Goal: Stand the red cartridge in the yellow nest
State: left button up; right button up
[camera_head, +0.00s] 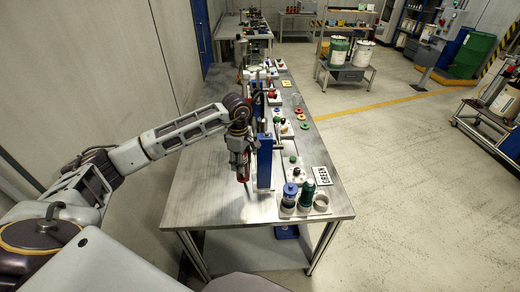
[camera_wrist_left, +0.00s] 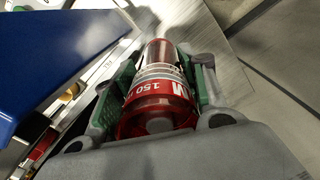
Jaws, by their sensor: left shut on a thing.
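My left gripper (camera_head: 243,176) is over the near left part of the workbench, pointing down, beside a blue upright post. It is shut on the red cartridge, which shows in the left wrist view (camera_wrist_left: 158,92) lengthwise between the green-padded fingers. The cartridge has a white band, a red label with "150" and a clear reddish far end. In the head view only a small red part of it shows below the gripper. I cannot make out the yellow nest for certain; a small yellow square (camera_head: 286,83) lies farther back on the bench. My right gripper is not in view.
The blue post (camera_head: 264,162) stands close to the right of the gripper. The bench's left strip (camera_head: 205,165) is bare.

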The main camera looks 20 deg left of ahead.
pick_arm(q)
jog(key=n, duration=0.1)
jog(key=a+r+n, duration=0.1)
jog(key=shift+w+a+r+n, duration=0.1)
jog(key=shift+w+a+n, duration=0.2)
jog(key=shift+n, duration=0.1)
jog(key=a+r+n, duration=0.7)
jog(key=n, duration=0.7)
jog(key=a+r+n, duration=0.6)
jog(key=n, duration=0.7)
notch_tip(320, 180, down, 13)
jog(key=b, duration=1.3)
jog(key=shift+w+a+f+n, duration=0.15)
jog(key=shift+w+a+n, duration=0.1)
jog(key=shift+w+n, duration=0.05)
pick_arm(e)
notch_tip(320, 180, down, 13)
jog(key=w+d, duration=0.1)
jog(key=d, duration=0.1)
pick_arm(q)
jog(key=shift+f+b, duration=0.5)
jog(key=shift+b, duration=0.15)
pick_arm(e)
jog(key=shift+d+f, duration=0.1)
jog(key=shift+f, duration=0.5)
